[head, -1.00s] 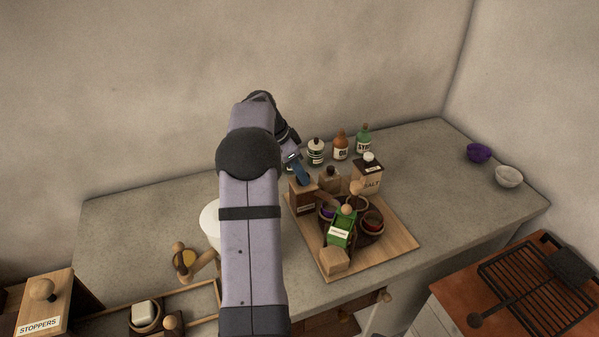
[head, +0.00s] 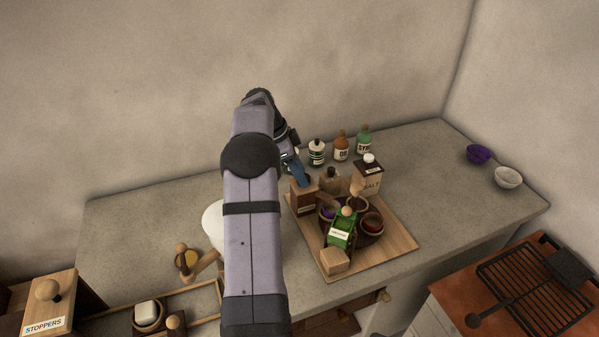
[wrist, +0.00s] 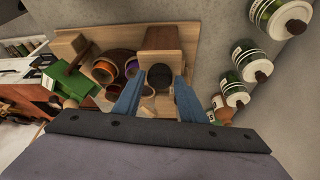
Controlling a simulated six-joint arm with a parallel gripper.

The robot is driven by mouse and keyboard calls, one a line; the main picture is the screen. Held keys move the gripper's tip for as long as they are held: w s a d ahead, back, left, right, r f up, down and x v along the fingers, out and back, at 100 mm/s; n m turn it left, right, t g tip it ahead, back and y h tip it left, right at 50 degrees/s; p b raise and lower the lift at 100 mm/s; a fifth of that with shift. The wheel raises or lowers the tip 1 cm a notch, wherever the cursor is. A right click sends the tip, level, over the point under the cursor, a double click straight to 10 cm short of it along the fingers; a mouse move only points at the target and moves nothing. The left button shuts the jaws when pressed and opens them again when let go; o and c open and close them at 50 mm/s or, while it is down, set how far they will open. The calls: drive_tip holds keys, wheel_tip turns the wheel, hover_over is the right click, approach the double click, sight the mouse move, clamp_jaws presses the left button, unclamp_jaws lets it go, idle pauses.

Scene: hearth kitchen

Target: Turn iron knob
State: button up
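A dark round knob (wrist: 159,76), which looks like the iron knob, shows in the wrist view beside a wooden box (wrist: 172,40). My gripper (wrist: 160,84) has its two blue fingers apart, one on each side of the knob. I cannot tell whether either finger touches it. In the head view my gripper (head: 299,176) points down at the small wooden box (head: 305,203) with a dark labelled front, at the tray's back left. The knob is hidden there by the fingers.
A wooden tray (head: 398,244) holds the box, a green box (head: 341,232), round bowls (head: 371,222) and a salt container (head: 368,177). Bottles (head: 341,146) stand behind. A white bowl (head: 213,222) is partly behind my arm. The right counter is mostly clear.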

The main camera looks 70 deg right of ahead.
drive_tip(key=shift+o, duration=0.9)
drive_tip(key=shift+r, duration=0.1)
drive_tip(key=b+v, duration=0.1)
drive_tip(key=v, duration=0.6)
drive_tip(key=shift+r, duration=0.1)
